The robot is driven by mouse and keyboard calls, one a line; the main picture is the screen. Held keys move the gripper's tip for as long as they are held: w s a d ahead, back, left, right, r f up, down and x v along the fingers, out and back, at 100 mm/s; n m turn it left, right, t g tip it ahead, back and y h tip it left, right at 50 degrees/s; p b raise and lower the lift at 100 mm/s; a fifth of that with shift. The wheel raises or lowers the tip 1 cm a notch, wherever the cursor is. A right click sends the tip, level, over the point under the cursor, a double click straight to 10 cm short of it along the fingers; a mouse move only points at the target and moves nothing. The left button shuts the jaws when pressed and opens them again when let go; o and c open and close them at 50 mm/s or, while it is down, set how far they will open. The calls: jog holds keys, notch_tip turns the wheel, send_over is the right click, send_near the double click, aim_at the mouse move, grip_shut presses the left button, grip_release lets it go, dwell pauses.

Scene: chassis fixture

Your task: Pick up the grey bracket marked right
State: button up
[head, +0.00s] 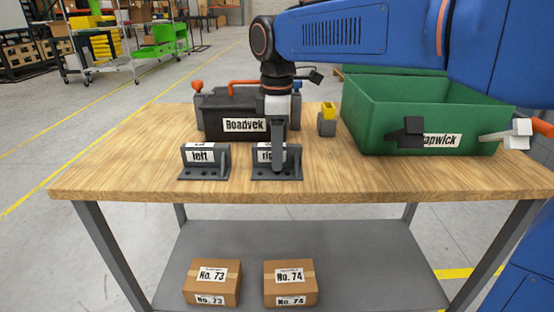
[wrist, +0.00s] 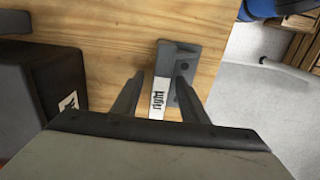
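The grey bracket marked right (head: 293,162) stands upright on the wooden table near its front edge. Its label is partly hidden behind my gripper (head: 278,164) in the head view. In the wrist view the bracket (wrist: 167,60) shows its white "right" label and its base with holes. My gripper (wrist: 160,76) is open there, with one finger on each side of the bracket's labelled upright and a gap visible on both sides. A matching grey bracket marked left (head: 204,160) stands to its left on the table.
A small grey block with a yellow top (head: 327,127) and a green bin (head: 373,130) are to the right. Cardboard boxes No. 73 (head: 212,283) and No. 74 (head: 290,284) sit on the lower shelf. The table's left end is clear.

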jog(key=shift+c, duration=0.4)
grip_shut()
jog(key=shift+r, duration=0.15)
